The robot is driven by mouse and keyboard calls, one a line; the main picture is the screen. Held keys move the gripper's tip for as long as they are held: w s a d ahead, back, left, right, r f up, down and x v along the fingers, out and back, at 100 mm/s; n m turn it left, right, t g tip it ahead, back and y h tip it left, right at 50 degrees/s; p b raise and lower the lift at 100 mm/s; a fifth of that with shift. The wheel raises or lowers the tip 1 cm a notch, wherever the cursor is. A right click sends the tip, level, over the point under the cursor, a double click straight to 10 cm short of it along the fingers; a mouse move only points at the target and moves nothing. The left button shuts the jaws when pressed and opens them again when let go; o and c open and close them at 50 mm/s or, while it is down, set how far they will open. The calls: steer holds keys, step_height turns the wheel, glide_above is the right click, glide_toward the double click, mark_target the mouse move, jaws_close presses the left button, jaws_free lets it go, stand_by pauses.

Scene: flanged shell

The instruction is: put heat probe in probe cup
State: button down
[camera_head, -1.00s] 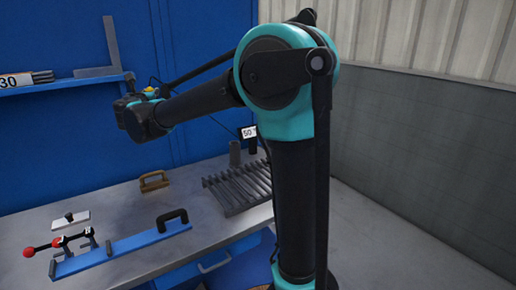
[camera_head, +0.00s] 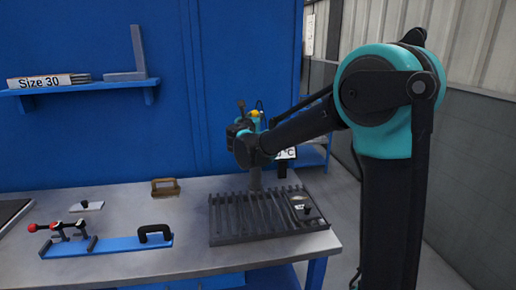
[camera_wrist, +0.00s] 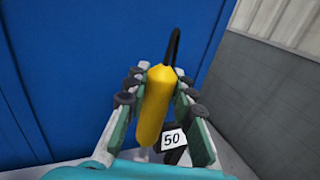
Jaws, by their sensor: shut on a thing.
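The heat probe (camera_wrist: 155,105) is yellow with a black stem or cable at its far end. My gripper (camera_wrist: 155,90) is shut on it, with a finger on each side. In the head view my gripper (camera_head: 254,122) is raised above the back of the bench, and a bit of the yellow probe (camera_head: 257,113) shows there. A grey upright cylinder, apparently the probe cup (camera_head: 255,180), stands behind the slatted rack, below my wrist. Its upper part is hidden by my arm. The probe is apart from it.
A dark slatted rack (camera_head: 230,225) fills the bench's right end, with a small round-topped item (camera_head: 301,204) on it. A temperature display (camera_head: 287,153) stands behind. A blue bar with a black handle (camera_head: 110,245) and a brown handled block (camera_head: 165,187) lie left.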

step_height(320, 180, down, 12)
steer(key=shift+f, duration=0.1)
stand_by(0.4)
steer(key=c, duration=1.3)
jaws_free()
steer(key=shift+s, duration=0.1)
steer(key=s, duration=0.4)
steer(key=s+a, duration=0.1)
steer(key=s, duration=0.6)
steer(key=shift+s+a, duration=0.2)
steer(key=shift+s, duration=0.2)
